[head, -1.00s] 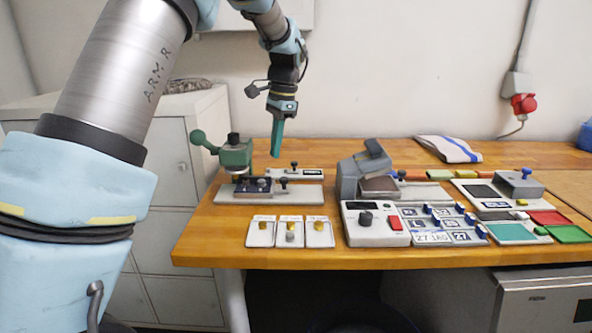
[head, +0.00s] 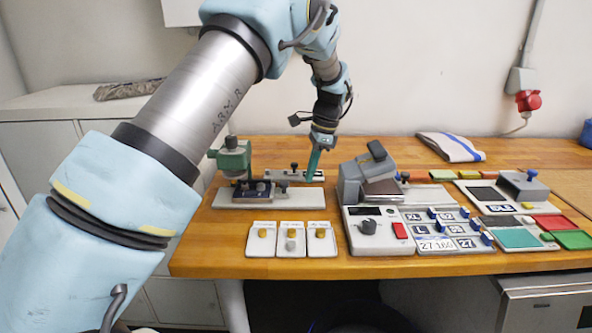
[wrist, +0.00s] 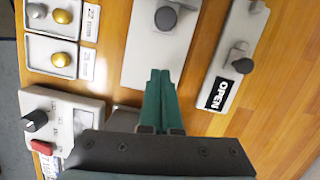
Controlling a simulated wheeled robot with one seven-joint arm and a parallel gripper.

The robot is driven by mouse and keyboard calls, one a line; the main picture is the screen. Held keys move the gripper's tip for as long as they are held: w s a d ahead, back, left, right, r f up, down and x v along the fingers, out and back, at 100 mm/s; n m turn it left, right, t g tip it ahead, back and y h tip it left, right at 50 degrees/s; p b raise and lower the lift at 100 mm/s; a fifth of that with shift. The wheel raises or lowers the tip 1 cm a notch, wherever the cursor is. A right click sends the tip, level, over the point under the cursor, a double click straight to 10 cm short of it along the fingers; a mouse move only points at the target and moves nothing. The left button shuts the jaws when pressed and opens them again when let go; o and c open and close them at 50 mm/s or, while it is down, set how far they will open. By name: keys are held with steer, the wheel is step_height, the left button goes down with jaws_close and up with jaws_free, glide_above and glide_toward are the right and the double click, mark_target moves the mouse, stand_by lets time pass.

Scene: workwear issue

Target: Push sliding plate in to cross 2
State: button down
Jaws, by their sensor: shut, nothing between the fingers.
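The green press (head: 232,158) stands on a long pale base (head: 302,198) at the left of the table. A dark plate with small bright dots (head: 250,190) lies on that base, with a dark-knobbed post (head: 283,187) to its right. I take this dark plate to be the sliding plate; no cross marks are legible. My gripper (head: 310,176) is shut and empty, its teal fingers pointing down near the right end of the base. In the wrist view the fingertips (wrist: 160,73) appear over the base (wrist: 140,65), below its grey knob (wrist: 165,18). Contact cannot be told.
Behind the base is a bar labelled OPEN (wrist: 218,93) with a dark knob (wrist: 243,66). Several white cards with knobs (head: 290,240) lie in front. A grey heat-press-like device (head: 362,175) and its control box (head: 375,230) stand to the right.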

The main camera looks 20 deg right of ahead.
mark_target(272, 190)
steer(key=a, duration=0.1)
steer(key=a+p, duration=0.1)
steer(key=shift+w+a, duration=0.35)
steer(key=shift+w+a+f, duration=0.2)
steer(key=shift+a+f, duration=0.05)
steer(key=shift+a, duration=0.35)
steer(key=shift+w+a, duration=0.35)
steer(key=shift+a, duration=0.45)
steer(key=shift+w+a, duration=0.4)
steer(key=shift+a, duration=0.4)
steer(key=shift+w+a, duration=0.35)
steer(key=shift+a, duration=0.45)
